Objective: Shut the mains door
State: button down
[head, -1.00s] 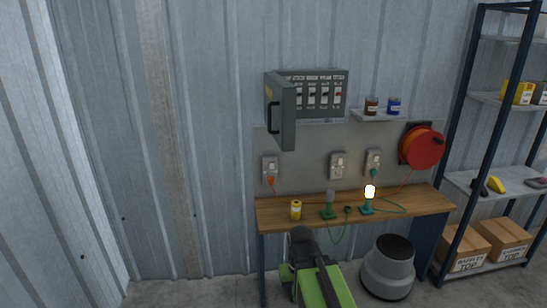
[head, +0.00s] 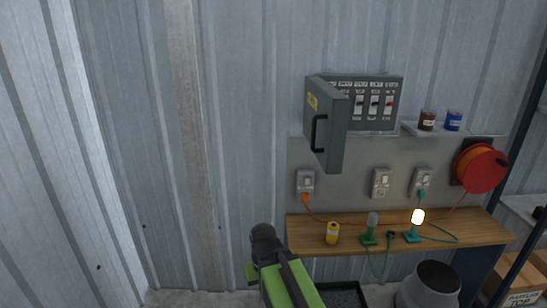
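The mains door (head: 317,112) is a thick dark grey panel on the left side of the grey wall-mounted mains box (head: 378,101). It stands open, swung out from the wall towards me, so the switches inside show. Its outer face carries a yellow label (head: 313,102) and a black bar handle (head: 319,133). The door hides the left part of the box. My green and black arm shows at the bottom, below and left of the door and apart from it. I cannot make out my gripper's fingers.
A wooden bench (head: 465,229) stands below the box, with a yellow can (head: 332,233) and lamps on it. The wall left of the door is bare.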

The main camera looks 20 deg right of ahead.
aim_at(326, 111)
jog(key=u, duration=0.65)
jog(key=i, duration=0.9)
jog(key=u, duration=0.5)
